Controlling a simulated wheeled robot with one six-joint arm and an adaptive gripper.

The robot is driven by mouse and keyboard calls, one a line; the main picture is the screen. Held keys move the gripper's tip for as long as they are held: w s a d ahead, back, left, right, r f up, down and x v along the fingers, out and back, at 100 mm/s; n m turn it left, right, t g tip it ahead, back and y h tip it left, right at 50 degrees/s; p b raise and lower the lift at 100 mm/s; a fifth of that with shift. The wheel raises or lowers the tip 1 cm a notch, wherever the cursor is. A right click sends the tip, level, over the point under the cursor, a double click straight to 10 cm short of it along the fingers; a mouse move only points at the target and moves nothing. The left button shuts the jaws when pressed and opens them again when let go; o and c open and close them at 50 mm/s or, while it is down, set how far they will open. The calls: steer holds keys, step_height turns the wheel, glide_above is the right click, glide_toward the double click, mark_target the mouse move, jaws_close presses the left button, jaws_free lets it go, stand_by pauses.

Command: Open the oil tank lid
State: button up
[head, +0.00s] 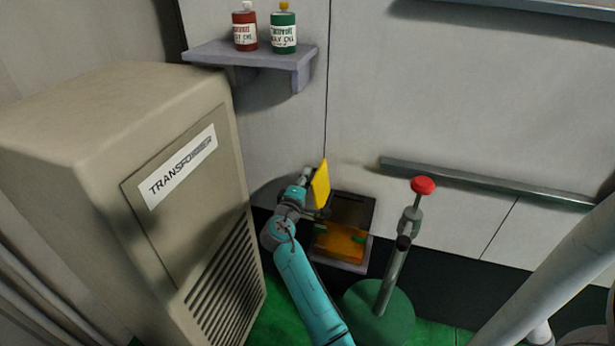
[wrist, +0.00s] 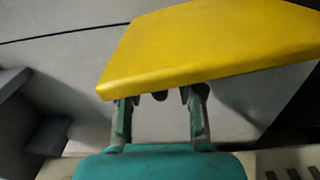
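The yellow oil tank lid (head: 321,185) stands raised, nearly upright, above the left side of the oil tank (head: 352,267). The tank is open at the top, with orange showing inside. In the wrist view the lid (wrist: 215,45) fills the upper part as a tilted yellow plate. My gripper (head: 322,212) is at the lid's lower edge in the head view. In the wrist view its two fingers (wrist: 160,103) are apart, with their tips at the lid's near edge. A small dark piece shows between them under the lid. Whether the fingertips touch the lid is unclear.
A beige transformer cabinet (head: 190,215) stands close on the left of my arm. A post with a red knob (head: 423,186) rises from a green round base right of the tank. A shelf (head: 255,57) with red and green bottles is on the wall above.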

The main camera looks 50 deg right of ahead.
steer(key=v, duration=1)
steer(key=shift+a, duration=0.1)
steer(key=s+a+f+n+t+y, duration=0.2)
steer(key=s+a+f+t+y, duration=0.4)
steer(key=s+a+f+y, duration=0.95)
steer(key=s+a+r+m+t, duration=0.1)
steer(key=s+a, duration=0.4)
steer(key=s, duration=0.4)
steer(key=s+a+r+m, duration=0.1)
steer(key=s+a, duration=0.5)
steer(key=s, duration=0.2)
steer(key=s+a+r+m+t+y, duration=0.1)
steer(key=s+r+m, duration=0.2)
steer(key=s+r, duration=0.6)
steer(key=shift+s+a+m, duration=0.15)
steer(key=shift+a+m, duration=0.2)
steer(key=shift+m, duration=0.05)
steer(key=shift+r, duration=0.1)
